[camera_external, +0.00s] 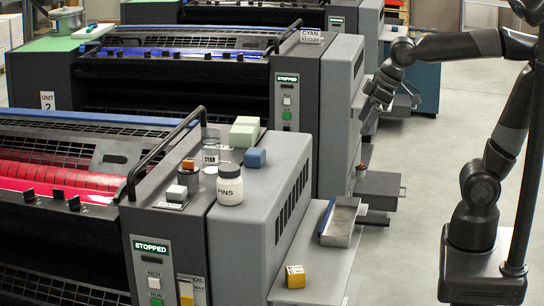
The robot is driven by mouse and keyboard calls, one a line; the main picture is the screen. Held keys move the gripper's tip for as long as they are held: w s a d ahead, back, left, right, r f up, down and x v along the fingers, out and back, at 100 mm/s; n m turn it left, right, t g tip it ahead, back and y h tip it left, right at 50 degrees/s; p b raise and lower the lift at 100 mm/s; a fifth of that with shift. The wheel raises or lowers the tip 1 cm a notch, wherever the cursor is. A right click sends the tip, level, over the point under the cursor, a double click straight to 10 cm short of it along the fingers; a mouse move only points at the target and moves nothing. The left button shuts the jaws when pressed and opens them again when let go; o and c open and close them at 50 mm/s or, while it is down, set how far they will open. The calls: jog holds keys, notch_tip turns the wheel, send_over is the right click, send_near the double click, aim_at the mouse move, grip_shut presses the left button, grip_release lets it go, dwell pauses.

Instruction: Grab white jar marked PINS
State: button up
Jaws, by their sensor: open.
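The white jar marked PINS (230,186) stands upright on the grey top of the nearest press unit, with a dark lid on it. My gripper (368,112) hangs in the air to the right of and beyond the jar, near the end of the second press unit. It is open and well apart from the jar. The finger details are small and dark against the grey machine.
A curved rail (160,147) rises to the left. A tray (342,222) and yellow box (295,276) sit on the lower side shelf.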

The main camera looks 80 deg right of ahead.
jog(key=w+a+r+n+y, duration=0.1)
jog(key=w+a+n, duration=0.1)
jog(key=w+a, duration=0.35)
jog(key=w+a+r+n, duration=0.1)
jog(key=w+a, duration=0.2)
jog(key=w, duration=0.6)
jog(key=n+g+y, duration=0.1)
jog(key=n+g, duration=0.1)
jog(key=n, duration=0.1)
send_near(230, 180)
jog(key=d, duration=0.3)
jog(key=x, duration=1.1)
jog(key=shift+w+a+f, duration=0.25)
jog(key=shift+w+f, duration=0.05)
jog(key=shift+w, duration=0.05)
jog(key=c, duration=1.1)
jog(key=shift+r, duration=0.15)
jog(key=shift+c, duration=0.2)
